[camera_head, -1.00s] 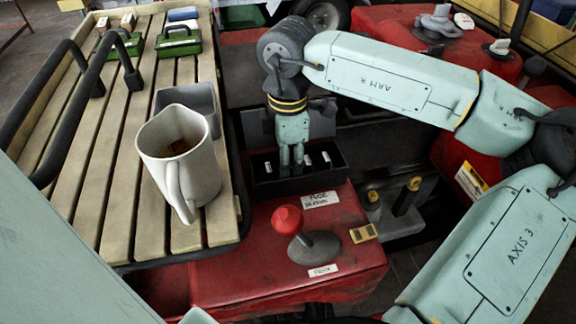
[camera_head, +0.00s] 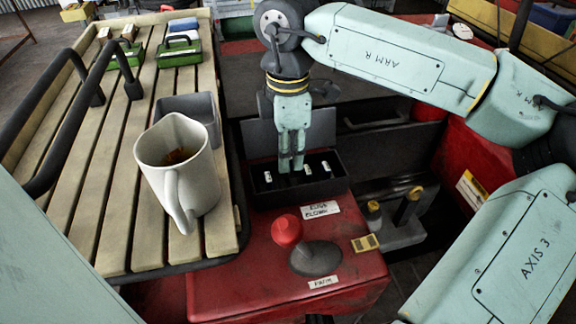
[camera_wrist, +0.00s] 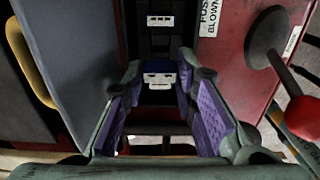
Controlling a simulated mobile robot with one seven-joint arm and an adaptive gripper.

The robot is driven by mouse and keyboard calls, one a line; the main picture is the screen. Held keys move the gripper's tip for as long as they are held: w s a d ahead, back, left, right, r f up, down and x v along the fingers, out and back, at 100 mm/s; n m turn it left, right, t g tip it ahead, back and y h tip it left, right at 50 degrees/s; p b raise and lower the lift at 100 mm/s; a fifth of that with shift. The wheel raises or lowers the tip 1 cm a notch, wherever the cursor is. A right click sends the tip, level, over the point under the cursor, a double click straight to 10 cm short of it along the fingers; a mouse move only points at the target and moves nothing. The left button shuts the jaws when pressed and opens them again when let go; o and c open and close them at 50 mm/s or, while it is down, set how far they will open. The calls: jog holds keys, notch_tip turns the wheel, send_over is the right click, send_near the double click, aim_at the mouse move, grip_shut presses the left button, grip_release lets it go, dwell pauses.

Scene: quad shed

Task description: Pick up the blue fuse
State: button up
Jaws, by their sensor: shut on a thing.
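The blue fuse (camera_wrist: 160,78) shows in the wrist view between my gripper's purple finger pads, its pale face toward the camera and blue at its top and side. My gripper (camera_head: 291,164) points down at the dark fuse box (camera_head: 338,182) in the head view. It is shut on the blue fuse. In the head view the fingers hide the fuse, and I cannot tell how far it is clear of its slot.
Several other white-topped fuses (camera_head: 307,170) sit in the box, one (camera_wrist: 160,20) ahead of my fingers. A red-knobbed lever (camera_head: 287,231) stands in front. A mug (camera_head: 180,170) and a grey bin (camera_head: 187,108) are on the slatted rack (camera_head: 110,245) at left.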

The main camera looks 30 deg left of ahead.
notch_tip(320, 180, up, 13)
jog(key=shift+b, duration=0.45)
